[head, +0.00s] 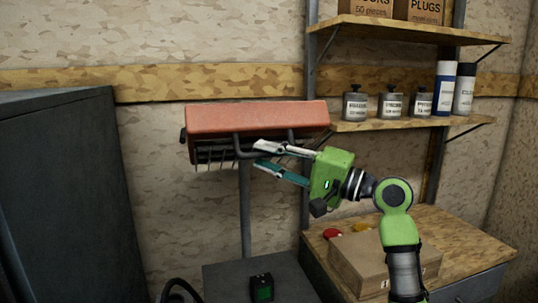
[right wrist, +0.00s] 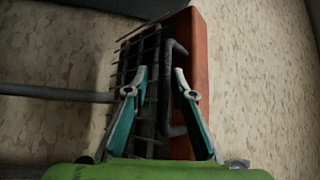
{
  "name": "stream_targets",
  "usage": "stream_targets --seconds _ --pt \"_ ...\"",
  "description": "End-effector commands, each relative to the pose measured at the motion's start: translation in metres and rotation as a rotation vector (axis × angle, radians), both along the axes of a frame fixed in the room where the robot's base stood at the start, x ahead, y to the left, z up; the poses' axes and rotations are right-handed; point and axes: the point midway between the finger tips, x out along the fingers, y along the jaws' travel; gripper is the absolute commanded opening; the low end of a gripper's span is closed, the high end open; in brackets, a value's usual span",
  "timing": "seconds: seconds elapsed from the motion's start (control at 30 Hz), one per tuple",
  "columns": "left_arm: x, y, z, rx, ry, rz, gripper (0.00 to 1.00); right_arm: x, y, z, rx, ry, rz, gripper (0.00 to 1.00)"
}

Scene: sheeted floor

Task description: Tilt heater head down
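The heater head (head: 257,117) is a red-orange box with a dark wire grille (head: 212,156) on its underside, on a grey pole (head: 245,210). A dark bar handle (head: 241,142) runs along its front; the handle also shows in the right wrist view (right wrist: 167,95). My right gripper (head: 268,156) is open at the front of the head. In the right wrist view my right gripper (right wrist: 160,93) has its two fingers apart, one on each side of the handle bar. Whether either finger touches it I cannot tell. My left gripper is not in view.
A wooden shelf (head: 395,124) at the right holds several grey tins and two spray cans. Below it, a cardboard box (head: 372,262) sits on a wooden bench (head: 462,240). A dark cabinet (head: 70,190) stands at the left. A small black device (head: 261,287) is at the bottom.

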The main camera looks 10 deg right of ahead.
Motion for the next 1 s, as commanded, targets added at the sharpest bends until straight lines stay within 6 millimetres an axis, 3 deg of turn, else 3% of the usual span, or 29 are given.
stream_targets --seconds 0.43,1.0 --pt "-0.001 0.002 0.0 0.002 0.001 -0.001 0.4 -0.006 -0.008 0.001 0.004 -0.006 -0.003 0.26" --pt "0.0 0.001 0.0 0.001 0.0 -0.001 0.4 -0.074 -0.083 -0.016 0.001 -0.002 -0.003 0.26"
